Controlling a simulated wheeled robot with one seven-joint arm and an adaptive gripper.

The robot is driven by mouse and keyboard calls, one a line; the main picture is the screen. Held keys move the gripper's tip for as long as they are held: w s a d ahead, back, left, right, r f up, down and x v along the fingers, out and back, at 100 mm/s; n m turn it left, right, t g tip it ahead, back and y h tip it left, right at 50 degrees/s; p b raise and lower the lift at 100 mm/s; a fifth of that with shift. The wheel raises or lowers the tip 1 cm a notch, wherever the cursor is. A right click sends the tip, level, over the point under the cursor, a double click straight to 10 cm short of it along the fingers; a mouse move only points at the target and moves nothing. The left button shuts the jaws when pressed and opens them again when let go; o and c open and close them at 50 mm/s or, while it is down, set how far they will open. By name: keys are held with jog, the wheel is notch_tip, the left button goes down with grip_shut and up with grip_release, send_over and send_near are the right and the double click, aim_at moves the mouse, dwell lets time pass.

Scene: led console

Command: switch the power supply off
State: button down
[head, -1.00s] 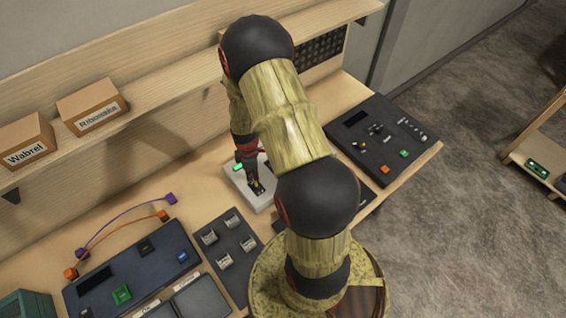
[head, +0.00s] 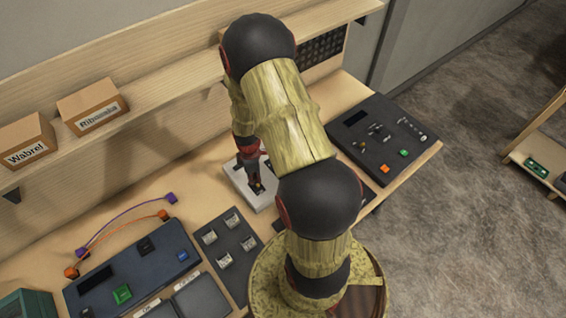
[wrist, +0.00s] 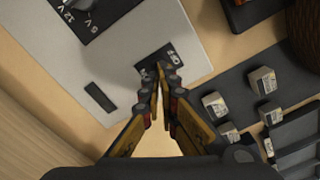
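The power supply is a light grey box on the bench (head: 235,178), partly covered by my arm in the head view. In the wrist view its top (wrist: 140,30) fills the upper left, with a black dial plate (wrist: 82,14) marked 12V and 5V and a dark, unlit narrow window (wrist: 100,97). A black switch plate (wrist: 172,52) with a small "off" label sits near its edge. My gripper (wrist: 160,72) has its fingertips together at this plate and hides most of the switch. No object shows between the fingertips. My gripper also shows over the box in the head view (head: 256,182).
A dark panel with several small labelled blocks (head: 224,261) lies close to the box. A blue-grey console (head: 135,270) stands at the lower left, with purple and orange cables (head: 125,230) behind it. A black console (head: 383,138) stands at the right.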

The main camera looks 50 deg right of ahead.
jog(key=r+p, duration=0.2)
jog(key=r, duration=0.1)
jog(key=w+r+p, duration=0.1)
jog(key=r, duration=0.1)
jog(key=shift+d+r, duration=0.25)
dwell(0.6)
